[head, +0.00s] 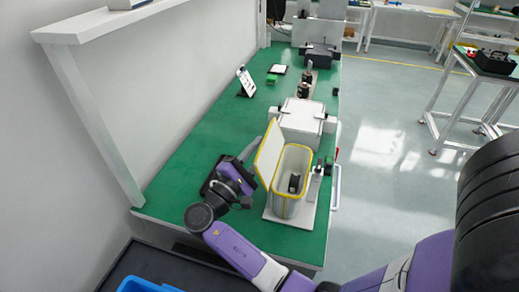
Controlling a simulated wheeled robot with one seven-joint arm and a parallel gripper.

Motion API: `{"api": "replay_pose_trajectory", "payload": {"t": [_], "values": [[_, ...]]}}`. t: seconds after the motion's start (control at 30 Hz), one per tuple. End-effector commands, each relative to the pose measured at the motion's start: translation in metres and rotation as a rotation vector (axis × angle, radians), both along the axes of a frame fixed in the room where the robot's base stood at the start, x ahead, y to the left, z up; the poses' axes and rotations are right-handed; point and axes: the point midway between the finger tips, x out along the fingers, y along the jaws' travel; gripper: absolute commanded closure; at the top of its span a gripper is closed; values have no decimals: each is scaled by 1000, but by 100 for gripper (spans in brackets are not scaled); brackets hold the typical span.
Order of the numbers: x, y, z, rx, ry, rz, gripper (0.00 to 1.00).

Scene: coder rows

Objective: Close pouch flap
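The pouch (287,207) is an upright pale container with a yellow rim, standing on a white base plate on the green bench. Its flap (268,155), white with a yellow edge, stands up open along the pouch's left side. A dark object (294,184) shows inside the pouch. My gripper (250,149) is just left of the flap, on its outer side, with a grey finger pointing up toward its upper edge. I cannot tell whether it touches the flap. The finger gap is too small and hidden to read.
A white boxy machine (302,119) stands right behind the pouch. A small mechanism (321,168) sits at the pouch's right. A tilted display (246,81) stands further back on the green bench (190,158). A white shelf post (97,125) rises at left.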

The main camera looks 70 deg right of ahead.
Motion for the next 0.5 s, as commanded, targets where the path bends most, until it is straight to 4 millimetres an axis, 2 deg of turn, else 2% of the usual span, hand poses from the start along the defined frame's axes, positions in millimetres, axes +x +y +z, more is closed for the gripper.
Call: {"api": "replay_pose_trajectory", "payload": {"t": [0.07,0.2,0.5], "values": [[0,0,0,0,0,0,74],[0,0,0,0,0,0,100],[0,0,0,0,0,0,100]]}}
